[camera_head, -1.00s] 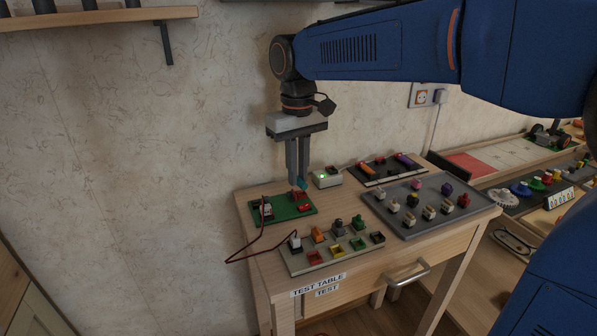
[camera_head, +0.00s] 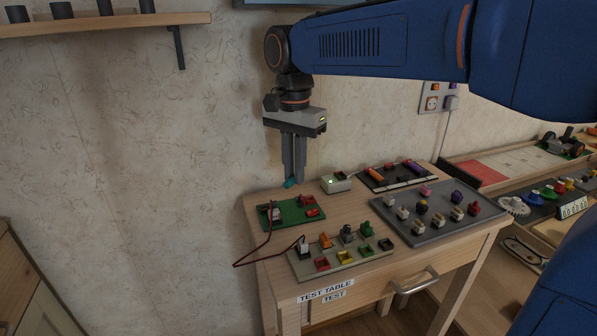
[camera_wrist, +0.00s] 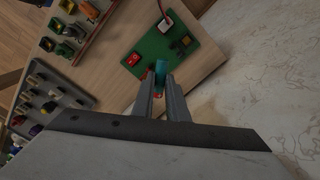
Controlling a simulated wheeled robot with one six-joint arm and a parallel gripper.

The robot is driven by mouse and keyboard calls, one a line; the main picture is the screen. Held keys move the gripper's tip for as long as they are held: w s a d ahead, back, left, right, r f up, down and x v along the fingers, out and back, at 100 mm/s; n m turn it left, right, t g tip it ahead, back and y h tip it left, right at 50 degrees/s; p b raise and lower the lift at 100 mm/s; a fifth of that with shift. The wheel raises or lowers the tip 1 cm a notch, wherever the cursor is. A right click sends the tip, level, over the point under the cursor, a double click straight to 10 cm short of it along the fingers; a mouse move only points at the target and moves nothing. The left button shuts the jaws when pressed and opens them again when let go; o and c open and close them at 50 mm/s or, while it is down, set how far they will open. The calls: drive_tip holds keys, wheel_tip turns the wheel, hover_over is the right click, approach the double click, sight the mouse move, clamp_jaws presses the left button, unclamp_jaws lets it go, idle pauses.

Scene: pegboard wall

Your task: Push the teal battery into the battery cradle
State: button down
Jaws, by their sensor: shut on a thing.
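My gripper (camera_head: 291,182) points down over the back edge of the green board and is shut on the teal battery (camera_head: 289,183). In the wrist view the teal battery (camera_wrist: 160,70) sticks out between the fingertips (camera_wrist: 161,88). The green board (camera_head: 290,203) lies on the table, with a red holder (camera_head: 305,200) at its back right that looks like the battery cradle. The battery appears apart from it, above and to the left in the head view. In the wrist view the fingers partly hide a red part (camera_wrist: 157,96).
The board also carries a red switch (camera_head: 312,212) and a white plug (camera_head: 276,215) with a red wire. A black battery tray (camera_head: 400,183), a grey tray (camera_head: 425,237) and a beige sorting board (camera_head: 300,272) crowd the table.

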sight(287, 186)
drive_tip(key=m, duration=0.2)
drive_tip(key=a+m, duration=0.1)
drive_tip(key=m, duration=0.1)
drive_tip(key=shift+s+r, duration=0.2)
drive_tip(key=shift+r, duration=0.2)
drive_tip(key=m, duration=0.3)
drive_tip(key=shift+s+a+r, duration=0.15)
drive_tip(key=shift+a+r, duration=0.15)
drive_tip(key=shift+m, duration=0.3)
drive_tip(key=shift+f, duration=2.7)
drive_tip(key=shift+f, duration=0.95)
drive_tip(key=c, duration=1.7)
unclamp_jaws()
drive_tip(key=shift+o, duration=0.2)
drive_tip(key=shift+r, duration=2.5)
